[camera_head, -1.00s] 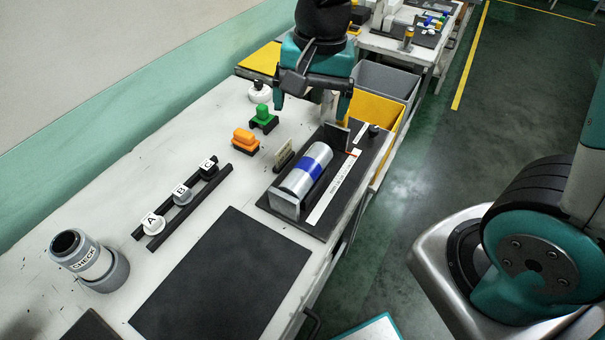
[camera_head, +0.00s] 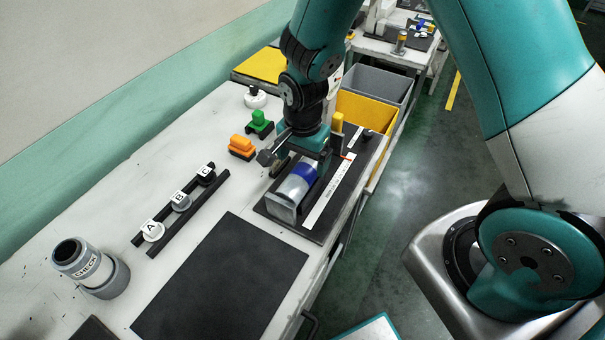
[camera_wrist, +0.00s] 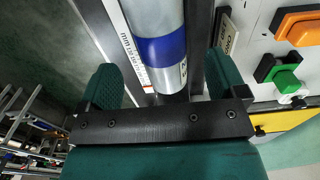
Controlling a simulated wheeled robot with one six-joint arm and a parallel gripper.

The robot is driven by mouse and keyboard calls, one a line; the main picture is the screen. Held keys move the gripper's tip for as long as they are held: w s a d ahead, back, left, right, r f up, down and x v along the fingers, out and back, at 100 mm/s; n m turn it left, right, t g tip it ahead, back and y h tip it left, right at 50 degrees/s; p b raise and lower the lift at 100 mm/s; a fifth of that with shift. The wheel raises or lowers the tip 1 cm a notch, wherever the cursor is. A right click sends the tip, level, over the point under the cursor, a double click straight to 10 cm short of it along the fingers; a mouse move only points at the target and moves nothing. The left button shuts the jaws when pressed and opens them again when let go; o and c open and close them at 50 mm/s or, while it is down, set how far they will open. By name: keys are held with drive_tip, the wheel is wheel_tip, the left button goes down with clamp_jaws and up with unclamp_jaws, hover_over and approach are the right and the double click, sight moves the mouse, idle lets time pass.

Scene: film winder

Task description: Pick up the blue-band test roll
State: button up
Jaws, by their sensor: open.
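The blue-band test roll (camera_head: 291,187) is a silvery cylinder lying in a dark cradle fixture (camera_head: 310,232) on the bench. Its blue band (camera_head: 304,172) shows just beside my gripper. In the wrist view the roll (camera_wrist: 155,18) runs up the middle, with the blue band (camera_wrist: 160,48) near the jaws. My gripper (camera_head: 305,165) is over the far part of the roll, pointing down. In the wrist view my gripper (camera_wrist: 160,80) is open, with one teal finger on each side of the roll. Whether the fingers touch it cannot be told. The roll's far end is hidden behind my gripper.
A white scale strip (camera_head: 328,195) runs along the fixture's right side. Orange (camera_head: 242,147) and green (camera_head: 259,122) buttons stand to the left. A rack with A, B and C pieces (camera_head: 181,202), a CHECK cylinder (camera_head: 85,265) and a bare dark mat (camera_head: 225,280) are nearer. Yellow (camera_head: 368,112) and grey bins stand behind.

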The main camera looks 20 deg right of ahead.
sight(302, 169)
drive_tip(key=shift+f+p, duration=0.9)
drive_tip(key=shift+f, duration=1.6)
drive_tip(key=c, duration=1)
drive_tip(key=shift+c, duration=1)
drive_tip(key=shift+r, duration=0.1)
